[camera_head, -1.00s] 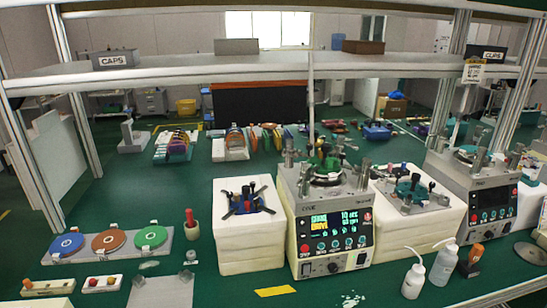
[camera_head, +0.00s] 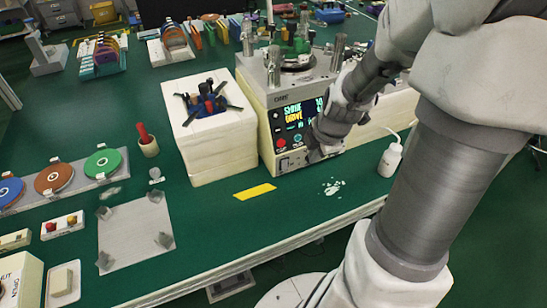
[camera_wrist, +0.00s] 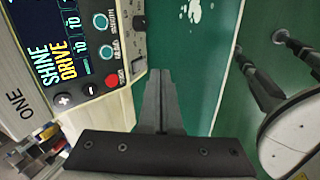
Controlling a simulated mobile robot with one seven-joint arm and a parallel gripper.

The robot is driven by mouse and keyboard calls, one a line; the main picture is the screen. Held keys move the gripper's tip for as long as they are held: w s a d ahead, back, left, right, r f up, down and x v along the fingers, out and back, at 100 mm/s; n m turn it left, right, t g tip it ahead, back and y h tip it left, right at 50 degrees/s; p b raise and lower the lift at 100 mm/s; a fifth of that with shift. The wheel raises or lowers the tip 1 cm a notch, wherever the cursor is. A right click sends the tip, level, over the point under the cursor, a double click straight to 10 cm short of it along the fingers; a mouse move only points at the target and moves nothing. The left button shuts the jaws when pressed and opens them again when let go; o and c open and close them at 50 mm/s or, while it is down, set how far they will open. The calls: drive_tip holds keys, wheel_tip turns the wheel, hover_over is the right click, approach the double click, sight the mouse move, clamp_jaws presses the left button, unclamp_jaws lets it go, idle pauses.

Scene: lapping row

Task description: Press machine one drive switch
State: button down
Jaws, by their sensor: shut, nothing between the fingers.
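Machine one (camera_head: 262,112) is a cream box with a lit screen (camera_head: 298,109) on its front. The wrist view shows it sideways, with the label "ONE" (camera_wrist: 20,106) and the words SHINE and DRIVE on the screen (camera_wrist: 58,40). A red button (camera_wrist: 112,80) and teal-ringed buttons (camera_wrist: 105,52) sit beside the screen. My gripper (camera_head: 312,156) is at the lower front of the machine. In the wrist view its dark fingers (camera_wrist: 160,74) are together and empty, close to the panel's lower edge. I cannot tell whether they touch it. The drive switch is not clearly identifiable; my arm hides part of the front.
A white block (camera_head: 215,143) with a dark blue fixture stands left of the machine. A white bottle (camera_head: 390,160) stands to its right. A yellow strip (camera_head: 255,192) and white spill (camera_head: 332,187) mark the green bench in front. Coloured discs (camera_head: 103,161) lie left.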

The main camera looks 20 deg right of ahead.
sight(285, 165)
drive_tip(key=a, duration=0.1)
drive_tip(key=a+f, duration=0.1)
drive_tip(key=n, duration=0.1)
drive_tip(key=shift+s+a+f+y, duration=0.15)
drive_tip(key=shift+a+f+y, duration=0.15)
drive_tip(key=shift+a, duration=0.1)
drive_tip(key=b+x, duration=0.3)
drive_tip(key=x, duration=0.2)
drive_tip(key=b+x, duration=0.3)
drive_tip(key=x, duration=0.2)
drive_tip(key=shift+s+f, duration=0.2)
drive_tip(key=shift+f, duration=0.05)
drive_tip(key=w+b, duration=0.1)
drive_tip(key=w, duration=0.2)
drive_tip(key=shift+w, duration=0.5)
